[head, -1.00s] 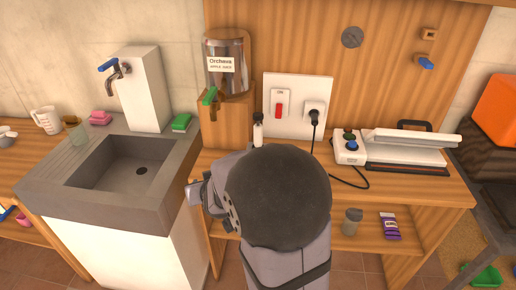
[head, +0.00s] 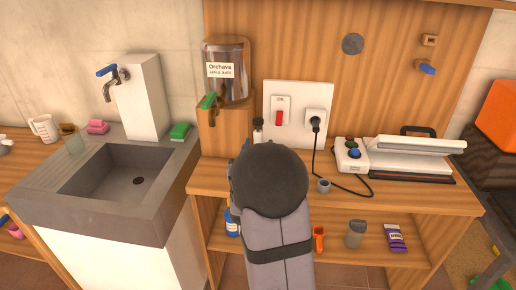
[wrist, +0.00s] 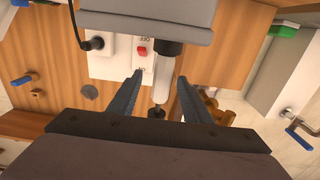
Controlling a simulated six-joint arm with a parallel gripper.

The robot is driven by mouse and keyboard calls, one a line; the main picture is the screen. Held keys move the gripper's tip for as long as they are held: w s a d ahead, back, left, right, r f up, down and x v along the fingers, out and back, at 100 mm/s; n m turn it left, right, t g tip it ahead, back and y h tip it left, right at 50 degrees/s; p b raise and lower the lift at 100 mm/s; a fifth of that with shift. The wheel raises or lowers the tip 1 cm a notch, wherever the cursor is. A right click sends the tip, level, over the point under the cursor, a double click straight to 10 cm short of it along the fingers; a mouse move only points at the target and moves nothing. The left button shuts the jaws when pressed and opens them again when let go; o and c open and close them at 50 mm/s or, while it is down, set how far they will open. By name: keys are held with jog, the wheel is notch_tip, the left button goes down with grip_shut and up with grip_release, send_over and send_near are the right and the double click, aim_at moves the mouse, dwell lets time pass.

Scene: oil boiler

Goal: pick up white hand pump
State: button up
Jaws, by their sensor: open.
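The white hand pump (wrist: 164,80) shows in the wrist view as a slim white cylinder with black ends. In the head view only its top (head: 258,124) shows, behind my arm and in front of the socket panel. My gripper (wrist: 159,76) is open. In the wrist view its two dark fingers lie on either side of the pump, with a visible gap on each side. Whether the pump is fully within finger depth I cannot tell. In the head view my arm hides most of the gripper and the pump's lower part.
The juice dispenser (head: 226,85) stands close left of the pump. The socket panel (head: 298,112) with a red switch is behind it. A small grey cup (head: 323,185), a black cable and a white sealing device (head: 410,158) are to the right. The sink (head: 125,170) is further left.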

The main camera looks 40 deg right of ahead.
jog(key=shift+p+x, duration=1.1)
jog(key=shift+x, duration=2.2)
jog(key=shift+w+a, duration=0.15)
jog(key=shift+c, duration=0.7)
grip_shut()
